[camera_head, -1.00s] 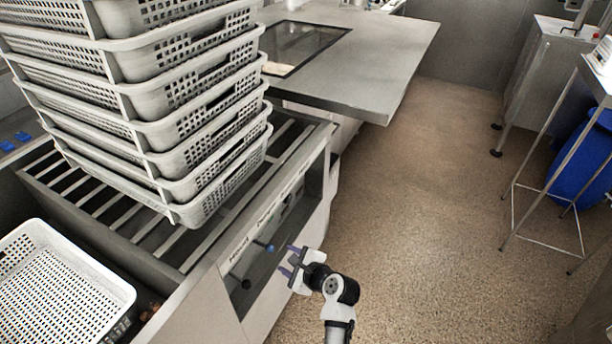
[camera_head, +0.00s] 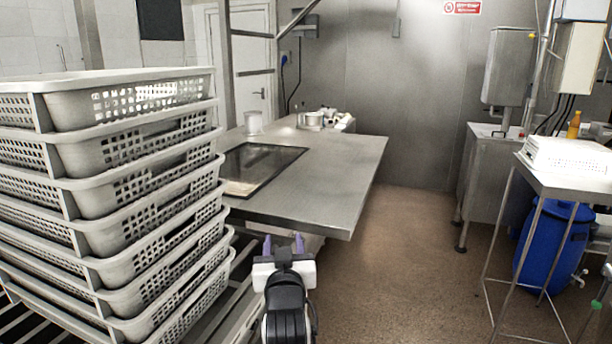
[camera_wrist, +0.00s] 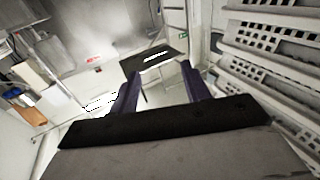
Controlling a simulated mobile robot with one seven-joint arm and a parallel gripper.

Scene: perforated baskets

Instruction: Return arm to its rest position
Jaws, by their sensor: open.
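My gripper (camera_head: 284,244) is at the lower middle of the head view, pointing away from me. Its two purple fingers are apart with nothing between them. In the wrist view my gripper (camera_wrist: 160,88) also shows open and empty, with the room beyond the fingers. It is in the open, to the right of the basket stack and on the near side of the steel table in the picture. I cannot tell its exact distance from either.
A tall stack of white perforated baskets (camera_head: 150,155) stands at the left on a slatted rack. A steel table (camera_head: 330,180) with a dark inset panel is ahead. A blue barrel (camera_head: 545,250) stands at right under a stand. The brown floor between is clear.

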